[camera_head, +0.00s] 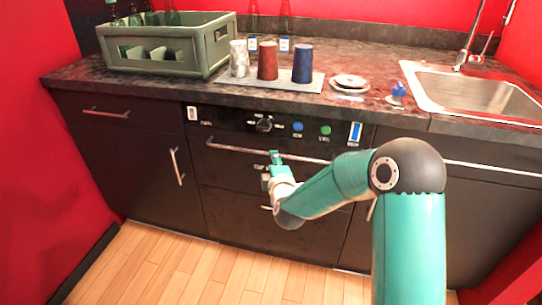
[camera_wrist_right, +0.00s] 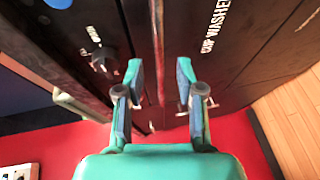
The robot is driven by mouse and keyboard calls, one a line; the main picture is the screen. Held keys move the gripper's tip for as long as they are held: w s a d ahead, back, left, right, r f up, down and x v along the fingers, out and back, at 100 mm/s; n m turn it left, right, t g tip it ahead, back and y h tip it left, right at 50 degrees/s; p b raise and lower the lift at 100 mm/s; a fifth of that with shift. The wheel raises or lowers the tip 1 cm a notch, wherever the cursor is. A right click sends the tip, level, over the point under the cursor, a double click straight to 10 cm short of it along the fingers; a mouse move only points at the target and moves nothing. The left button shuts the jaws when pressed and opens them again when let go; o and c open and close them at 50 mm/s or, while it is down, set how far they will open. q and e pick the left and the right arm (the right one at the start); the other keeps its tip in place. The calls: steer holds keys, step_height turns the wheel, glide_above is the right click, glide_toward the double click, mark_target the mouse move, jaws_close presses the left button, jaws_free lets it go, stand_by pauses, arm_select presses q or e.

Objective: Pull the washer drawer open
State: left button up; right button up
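The cup washer drawer (camera_head: 228,170) is a dark front under the counter, and it looks closed. Its long metal handle (camera_head: 235,147) runs across its top, below the control panel. My right gripper (camera_head: 276,154) is at the middle of this handle. In the right wrist view, my right gripper (camera_wrist_right: 160,85) is open, with the handle bar (camera_wrist_right: 158,45) running between its two fingers. There is a gap on both sides, and I cannot tell how deep the bar sits. The "CUP WASHER" lettering (camera_wrist_right: 215,28) is right of the fingers. My left gripper is not in view.
The panel has a black knob (camera_head: 264,125), a blue button (camera_head: 298,126) and a green button (camera_head: 326,131). Several cups stand on a grey mat (camera_head: 262,81) on the counter, beside a green crate (camera_head: 155,57). A sink (camera_head: 475,92) is at right. The wooden floor (camera_head: 165,265) in front is clear.

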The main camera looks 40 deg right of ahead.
steer(key=x, duration=0.5)
steer(key=shift+w+d+f, duration=0.1)
steer(key=shift+w+d, duration=0.05)
steer(key=shift+w, duration=0.2)
steer(key=shift+c, duration=0.3)
jaws_close()
